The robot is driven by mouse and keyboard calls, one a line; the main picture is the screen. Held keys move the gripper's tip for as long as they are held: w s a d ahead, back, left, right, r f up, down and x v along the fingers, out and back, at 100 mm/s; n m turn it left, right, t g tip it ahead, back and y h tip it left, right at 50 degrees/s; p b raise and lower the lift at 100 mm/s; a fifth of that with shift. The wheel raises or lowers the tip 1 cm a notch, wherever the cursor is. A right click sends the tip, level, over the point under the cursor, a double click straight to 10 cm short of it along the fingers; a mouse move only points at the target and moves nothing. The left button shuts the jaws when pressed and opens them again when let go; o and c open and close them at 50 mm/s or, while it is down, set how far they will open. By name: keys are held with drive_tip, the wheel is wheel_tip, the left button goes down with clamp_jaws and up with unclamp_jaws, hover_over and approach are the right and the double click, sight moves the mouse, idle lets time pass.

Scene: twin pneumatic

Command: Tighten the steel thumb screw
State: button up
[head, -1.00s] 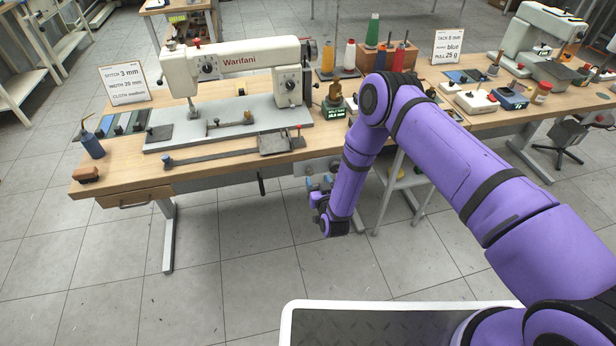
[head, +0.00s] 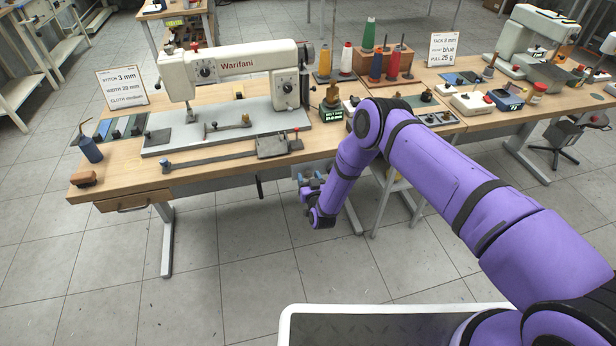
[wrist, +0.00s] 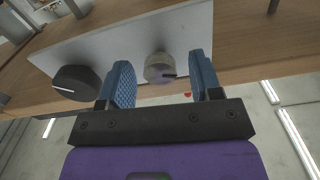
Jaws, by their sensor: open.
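A round steel-coloured knob (wrist: 159,68) with a dark mark on its rim sits on a pale grey panel (wrist: 110,50) in the wrist view. It looks like the steel thumb screw. My gripper (wrist: 162,76) is open, with one blue ribbed finger on each side of the knob. I cannot tell how far the fingers reach past it, and no finger clearly touches it. In the head view my gripper (head: 309,182) is below the table's front edge, and the knob cannot be made out there.
A black knob (wrist: 76,83) with a white line is on the same panel, just left of my left finger. The wooden table (head: 120,178) lies above my gripper and carries a white sewing machine (head: 235,66). A drawer (head: 134,201) hangs at its left.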

drive_tip(key=shift+w+a, duration=0.15)
drive_tip(key=shift+w, duration=0.35)
drive_tip(key=c, duration=0.9)
drive_tip(key=shift+c, duration=0.2)
drive_tip(key=shift+m, duration=0.3)
drive_tip(key=m, duration=1.3)
drive_tip(key=shift+m, duration=0.3)
